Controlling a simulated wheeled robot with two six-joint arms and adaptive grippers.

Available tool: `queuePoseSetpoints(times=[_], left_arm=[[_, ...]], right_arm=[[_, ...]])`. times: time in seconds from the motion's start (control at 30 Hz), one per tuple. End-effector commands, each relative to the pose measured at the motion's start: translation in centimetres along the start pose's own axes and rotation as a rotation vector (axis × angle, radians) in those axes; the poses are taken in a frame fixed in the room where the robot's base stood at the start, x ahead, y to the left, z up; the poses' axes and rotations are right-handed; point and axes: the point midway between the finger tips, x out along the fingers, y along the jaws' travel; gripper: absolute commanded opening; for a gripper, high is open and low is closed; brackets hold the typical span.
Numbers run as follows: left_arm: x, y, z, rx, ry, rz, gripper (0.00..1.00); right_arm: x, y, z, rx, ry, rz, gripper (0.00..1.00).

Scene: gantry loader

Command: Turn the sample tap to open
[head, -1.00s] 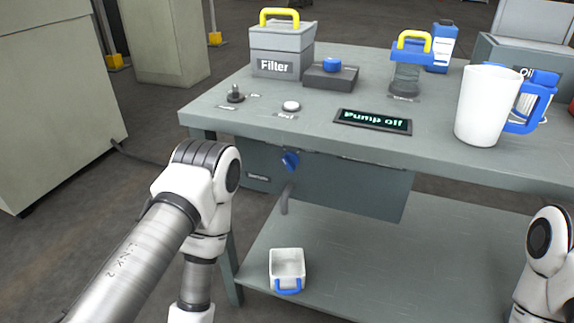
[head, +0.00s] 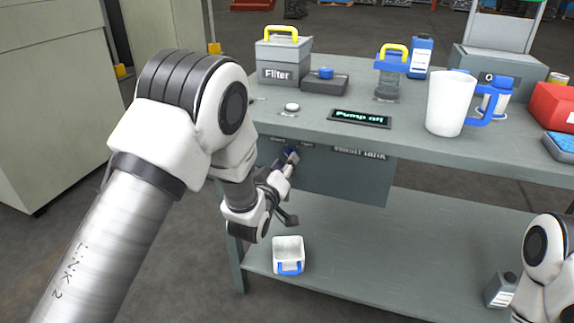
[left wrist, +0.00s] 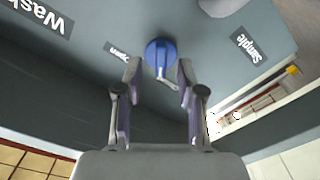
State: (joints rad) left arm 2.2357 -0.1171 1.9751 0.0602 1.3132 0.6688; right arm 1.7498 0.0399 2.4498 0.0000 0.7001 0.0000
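The sample tap is a blue round knob (left wrist: 160,57) with a raised ridge, on the grey tank front under the worktop. In the left wrist view an "Open" label (left wrist: 117,51) lies to its left and a "Sample" label (left wrist: 248,45) to its right. My left gripper (left wrist: 160,72) is open, its two fingers apart on either side of the knob's near edge. No clear grip on the knob shows. In the head view my left gripper (head: 286,168) reaches the tap (head: 292,153) and partly hides it. My right gripper is out of view.
A white cup with a blue handle (head: 288,252) stands on the lower shelf below the tap. The worktop holds a filter box (head: 284,60), a "Pump off" display (head: 359,118) and a white jug (head: 447,104). A grey bottle (head: 500,290) stands at the shelf's right.

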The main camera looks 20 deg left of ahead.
Motion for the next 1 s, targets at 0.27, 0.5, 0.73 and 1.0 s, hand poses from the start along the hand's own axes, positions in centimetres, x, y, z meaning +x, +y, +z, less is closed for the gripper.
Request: queuePoseSetpoints(times=[0.27,0.5,0.73,1.0], left_arm=[[2.0,-0.1,0.1,0.001,-0.002,-0.002,0.39],[1.9,-0.1,0.1,0.001,-0.003,-0.002,0.0],[1.9,-0.1,0.1,0.002,-0.003,-0.002,0.0],[1.9,-0.1,0.1,0.046,-0.003,-0.003,0.0]], right_arm=[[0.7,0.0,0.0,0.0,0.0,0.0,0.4],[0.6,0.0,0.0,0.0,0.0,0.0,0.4],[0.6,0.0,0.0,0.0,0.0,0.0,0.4],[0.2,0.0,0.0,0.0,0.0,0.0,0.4]])
